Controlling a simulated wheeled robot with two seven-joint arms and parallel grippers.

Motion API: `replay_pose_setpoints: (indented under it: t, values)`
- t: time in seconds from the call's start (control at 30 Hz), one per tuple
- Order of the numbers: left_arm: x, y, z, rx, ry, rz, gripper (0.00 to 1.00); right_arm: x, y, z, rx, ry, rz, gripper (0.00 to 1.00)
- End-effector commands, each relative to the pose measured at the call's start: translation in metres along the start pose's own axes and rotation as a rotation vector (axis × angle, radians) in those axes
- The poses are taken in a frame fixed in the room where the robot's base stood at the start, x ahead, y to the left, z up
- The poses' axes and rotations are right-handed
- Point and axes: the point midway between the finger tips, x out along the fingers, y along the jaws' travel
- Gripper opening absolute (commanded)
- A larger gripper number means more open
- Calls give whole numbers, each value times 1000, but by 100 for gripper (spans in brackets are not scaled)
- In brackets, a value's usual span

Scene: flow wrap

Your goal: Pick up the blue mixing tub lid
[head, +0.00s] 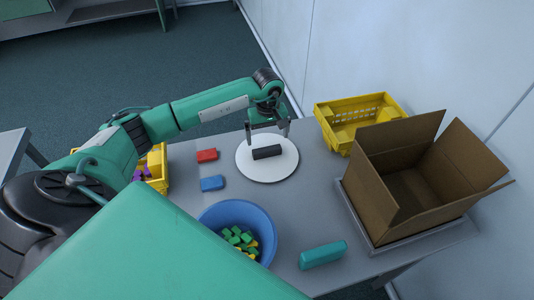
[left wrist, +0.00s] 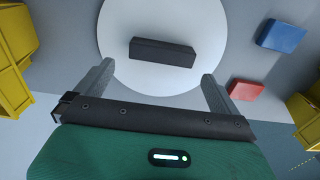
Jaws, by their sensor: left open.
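The lid is a flat white round disc (head: 254,172) with a dark bar-shaped handle (head: 267,152) across its middle, lying on the grey table. In the left wrist view the disc (left wrist: 150,80) and handle (left wrist: 162,52) show just beyond my fingers. My left gripper (head: 268,132) is open and empty at the disc's far edge, its fingers apart and short of the handle in the wrist view. The blue mixing tub (head: 211,214) stands open nearer me, with green and yellow pieces inside. My right gripper is not in view.
A red block (head: 206,155) and a blue block (head: 212,183) lie left of the disc. A yellow crate (head: 162,181) is at the left, a yellow basket (head: 330,129) at the back right. An open cardboard box (head: 384,215) stands right; a teal block (head: 323,254) lies in front.

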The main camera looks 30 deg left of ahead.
Motion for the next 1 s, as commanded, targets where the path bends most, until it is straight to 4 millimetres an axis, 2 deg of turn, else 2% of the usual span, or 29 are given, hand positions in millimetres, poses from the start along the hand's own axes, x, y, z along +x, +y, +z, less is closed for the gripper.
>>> replay_pose_setpoints:
  t: [0.17, 0.3, 0.47, 0.73, 0.77, 0.9, 1.0]
  values:
    - [11, -1, 2, 1, -3, -2, 100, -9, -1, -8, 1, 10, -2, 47]
    - [29, -3, 4, -1, -4, -3, 100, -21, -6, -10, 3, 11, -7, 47]
    - [49, -3, 3, -1, -2, -1, 100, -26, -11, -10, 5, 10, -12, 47]
    - [54, -3, 3, 1, 0, 0, 100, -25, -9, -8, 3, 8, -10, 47]
    - [54, -3, 2, 1, 0, 0, 98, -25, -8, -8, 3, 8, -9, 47]
    - [54, -3, 2, 0, 0, 0, 71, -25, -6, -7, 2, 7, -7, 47]
    - [54, -3, 2, 0, 0, 0, 67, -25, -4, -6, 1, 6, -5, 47]
